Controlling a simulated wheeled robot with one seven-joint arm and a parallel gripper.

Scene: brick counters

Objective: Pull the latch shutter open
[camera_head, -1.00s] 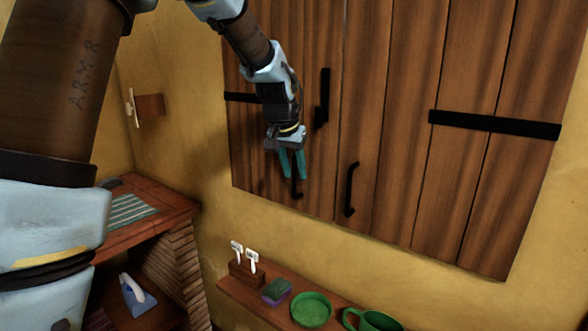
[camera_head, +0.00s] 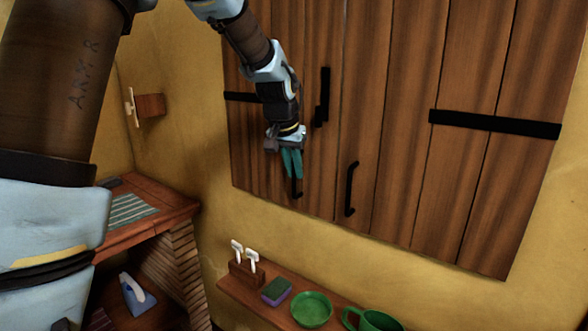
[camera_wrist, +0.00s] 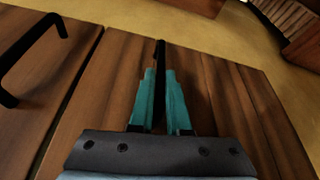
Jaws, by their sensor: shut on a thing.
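The wooden shutter has a left panel (camera_head: 246,130) and a right panel (camera_head: 400,130), both flush and closed on the wall. A black latch bar (camera_head: 324,92) stands upright on the left panel near the seam. My gripper (camera_head: 293,172) is at the left panel's black handle (camera_head: 297,188), with its teal fingers shut on it. The handle's lower end shows below the fingers. In the wrist view the handle (camera_wrist: 160,62) runs between the two fingers. The right panel's black handle (camera_head: 350,188) is free; it also shows at the left of the wrist view (camera_wrist: 22,55).
A wooden shelf (camera_head: 232,286) below holds a block with white-handled tools (camera_head: 245,262), a sponge (camera_head: 276,291), a green bowl (camera_head: 311,309) and a green mug (camera_head: 375,321). A brick-sided counter (camera_head: 165,212) stands at left. Air before the shutter is clear.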

